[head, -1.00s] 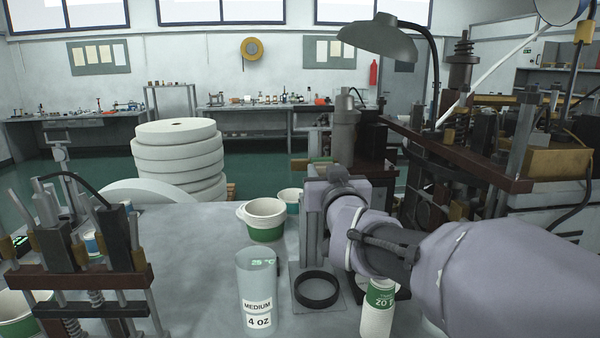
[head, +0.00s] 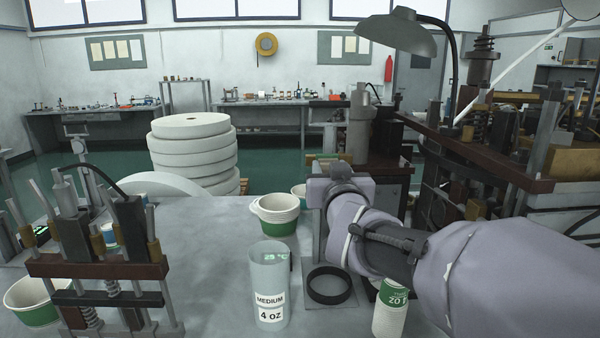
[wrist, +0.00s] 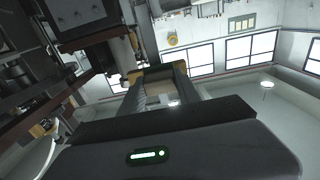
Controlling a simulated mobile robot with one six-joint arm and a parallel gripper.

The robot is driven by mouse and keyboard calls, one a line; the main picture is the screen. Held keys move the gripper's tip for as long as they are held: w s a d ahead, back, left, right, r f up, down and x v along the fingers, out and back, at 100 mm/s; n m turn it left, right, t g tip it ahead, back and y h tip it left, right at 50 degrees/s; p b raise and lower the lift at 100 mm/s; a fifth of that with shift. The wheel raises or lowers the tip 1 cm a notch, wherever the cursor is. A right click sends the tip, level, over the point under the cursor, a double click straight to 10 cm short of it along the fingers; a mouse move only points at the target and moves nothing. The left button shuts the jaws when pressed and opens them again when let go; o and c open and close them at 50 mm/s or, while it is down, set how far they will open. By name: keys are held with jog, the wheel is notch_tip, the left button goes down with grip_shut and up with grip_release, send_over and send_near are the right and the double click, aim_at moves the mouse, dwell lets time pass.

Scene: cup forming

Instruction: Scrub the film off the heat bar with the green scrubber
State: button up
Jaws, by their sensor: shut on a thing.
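My gripper (wrist: 158,78) shows in the wrist view, its two grey fingers reaching forward to tan tips. I see no green scrubber elsewhere. I cannot tell for sure which part is the heat bar. A brown bar (head: 470,155) crosses the machine at right, and another brown bar (head: 95,268) is on the small press at left. No film can be made out on either.
A clear measuring cup (head: 269,285) marked MEDIUM 4 OZ stands on the grey table (head: 205,250). Beside it are a black ring (head: 329,300), green-and-white paper cups (head: 278,212) and a green-labelled container (head: 391,308). A lamp (head: 397,33) hangs over the right machine. White rolls (head: 193,160) are stacked behind.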

jog(key=shift+d, duration=2.3)
jog(key=shift+a, duration=2)
jog(key=shift+a+p, duration=0.65)
jog(key=shift+a, duration=1.4)
jog(key=shift+s, duration=2.95)
jog(key=s, duration=0.3)
